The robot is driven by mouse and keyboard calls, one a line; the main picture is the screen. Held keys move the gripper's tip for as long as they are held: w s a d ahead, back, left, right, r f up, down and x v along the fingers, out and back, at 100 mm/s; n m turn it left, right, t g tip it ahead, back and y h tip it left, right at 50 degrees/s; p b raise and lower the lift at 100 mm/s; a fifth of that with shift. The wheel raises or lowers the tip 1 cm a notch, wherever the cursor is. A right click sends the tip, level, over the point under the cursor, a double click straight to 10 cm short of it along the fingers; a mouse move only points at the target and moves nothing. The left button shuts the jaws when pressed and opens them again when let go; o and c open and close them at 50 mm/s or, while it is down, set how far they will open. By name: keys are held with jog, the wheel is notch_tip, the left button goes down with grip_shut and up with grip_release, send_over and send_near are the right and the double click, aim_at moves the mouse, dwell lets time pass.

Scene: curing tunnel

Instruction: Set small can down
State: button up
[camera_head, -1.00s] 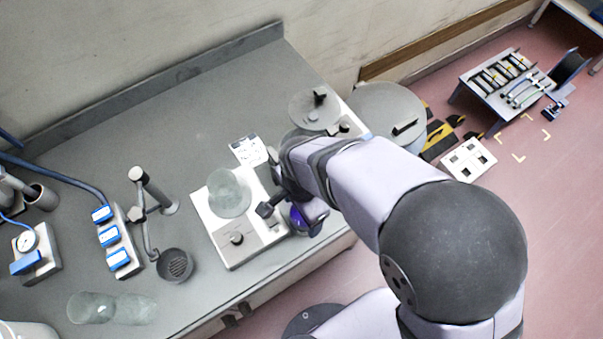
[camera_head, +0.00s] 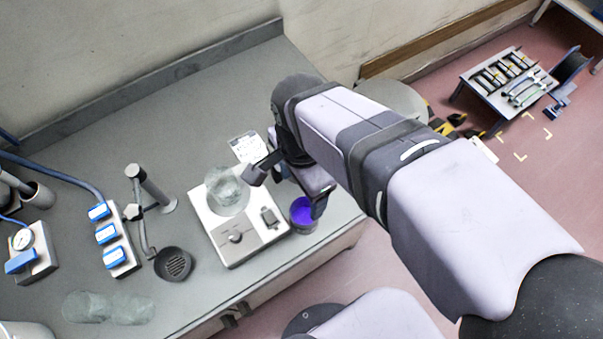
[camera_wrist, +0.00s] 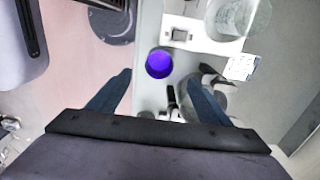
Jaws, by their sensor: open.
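The small can (camera_head: 303,215), with a bright purple-blue inside, stands upright on the grey bench (camera_head: 190,125) near its front edge, just right of a white device. My gripper (camera_head: 288,189) is open and empty above the can. In the wrist view the can (camera_wrist: 158,64) shows ahead of and between the two fingertips of my gripper (camera_wrist: 158,75), with clear space on both sides. A finger overlaps the can's right rim in the head view.
The white device (camera_head: 232,238) carries a clear glass vessel (camera_head: 226,190). A white card (camera_head: 246,147) lies behind it. A blue-switched strip (camera_head: 107,236), a stand (camera_head: 152,190) and a round black holder (camera_head: 173,264) are left. The bench's back-left area is clear. My arm hides the bench's right end.

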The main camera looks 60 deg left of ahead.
jog(key=shift+r, duration=0.75)
jog(key=w+d+f, duration=0.3)
jog(key=w+d, duration=1.5)
jog(key=w, duration=0.1)
jog(key=d+f, duration=0.2)
jog(key=d, duration=0.8)
jog(key=s+d+f, duration=0.1)
jog(key=d+f, duration=0.1)
jog(key=d, duration=0.9)
jog(key=shift+d+f, duration=0.2)
jog(key=shift+d, duration=0.1)
